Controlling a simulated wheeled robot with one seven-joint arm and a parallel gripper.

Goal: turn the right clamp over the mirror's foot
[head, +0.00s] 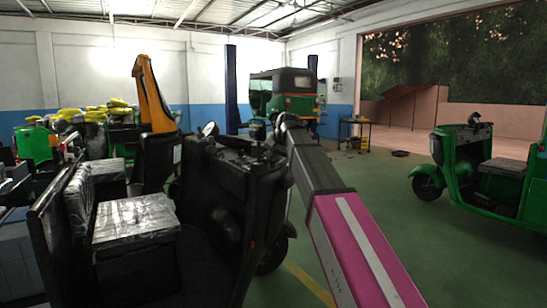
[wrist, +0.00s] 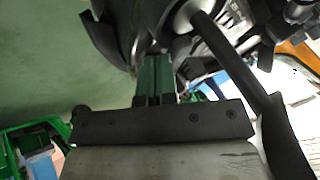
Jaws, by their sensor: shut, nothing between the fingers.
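My gripper (wrist: 154,62) shows in the wrist view with its fingers together and nothing between them. Its fingertips are close to dark parts at the top of the picture. A black rod, perhaps the mirror's stem (wrist: 238,72), slants down to the right of the fingers. In the head view my arm reaches the right side of the black rickshaw's (head: 235,190) front, and I cannot make out the fingers there. A small round mirror (head: 210,129) stands at the left of that front. I cannot clearly pick out the right clamp or the mirror's foot in either view.
A box seat wrapped in clear plastic (head: 135,218) stands in the near rickshaw. A yellow-orange upright (head: 152,95) rises behind it. A green rickshaw (head: 485,175) stands at the right, another (head: 287,95) at the back. Green floor (head: 385,200) is open on the right.

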